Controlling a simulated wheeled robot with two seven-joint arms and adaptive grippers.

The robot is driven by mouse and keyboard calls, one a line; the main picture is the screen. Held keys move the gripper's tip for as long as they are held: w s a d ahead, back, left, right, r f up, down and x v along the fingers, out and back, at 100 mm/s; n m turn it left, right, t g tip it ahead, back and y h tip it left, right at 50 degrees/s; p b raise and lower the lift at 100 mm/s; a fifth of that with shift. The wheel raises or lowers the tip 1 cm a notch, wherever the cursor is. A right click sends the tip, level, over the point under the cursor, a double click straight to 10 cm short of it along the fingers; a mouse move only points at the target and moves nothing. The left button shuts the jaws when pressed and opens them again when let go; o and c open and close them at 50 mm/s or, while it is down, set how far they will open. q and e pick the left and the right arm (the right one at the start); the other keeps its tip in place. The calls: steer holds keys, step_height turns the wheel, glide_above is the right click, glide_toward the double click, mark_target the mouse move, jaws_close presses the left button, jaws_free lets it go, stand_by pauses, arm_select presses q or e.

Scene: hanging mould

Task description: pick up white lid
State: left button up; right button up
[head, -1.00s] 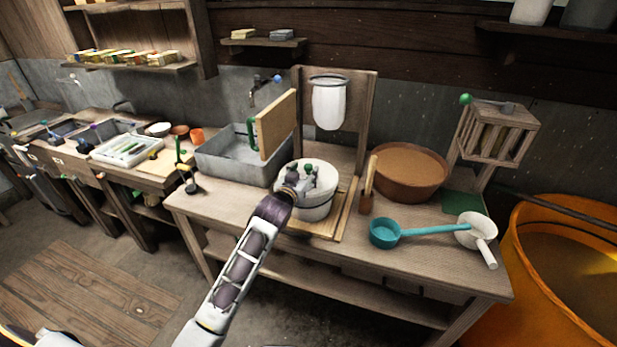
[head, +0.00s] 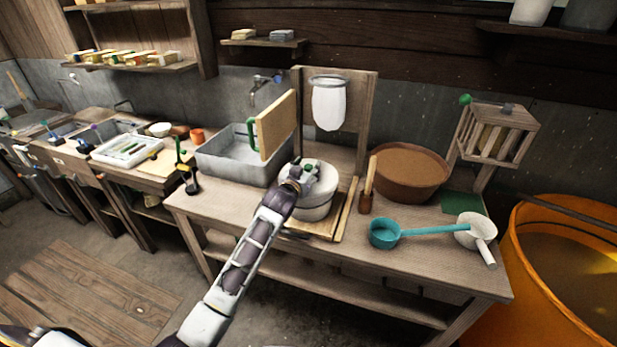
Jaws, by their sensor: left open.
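The white lid (head: 321,181) lies on top of the white bucket (head: 316,211), which stands on a wooden board on the workbench. A small green knob (head: 308,168) shows at the lid, close to the gripper. My left gripper (head: 302,177) is open at the left part of the lid, by the knob. Its fingers are small and dark here, and I cannot tell whether they touch the knob. The gripper and wrist hide the left side of the lid and bucket. My right gripper is not in view.
A grey basin (head: 225,157) with an upright wooden board (head: 277,125) stands left of the bucket. A white bag (head: 329,106) hangs behind it. To the right are a brown bowl (head: 409,172), a teal ladle (head: 384,234) and a white scoop (head: 475,231).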

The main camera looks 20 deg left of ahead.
mark_target(308, 166)
arm_select(q)
steer(key=shift+w+f, duration=0.1)
steer(key=shift+w, duration=0.6)
steer(key=shift+c, duration=0.2)
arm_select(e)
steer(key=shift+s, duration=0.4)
arm_select(q)
steer(key=c, duration=1.1)
steer(key=shift+r, duration=0.5)
step_height(308, 166, up, 9)
steer(key=shift+f, duration=0.1)
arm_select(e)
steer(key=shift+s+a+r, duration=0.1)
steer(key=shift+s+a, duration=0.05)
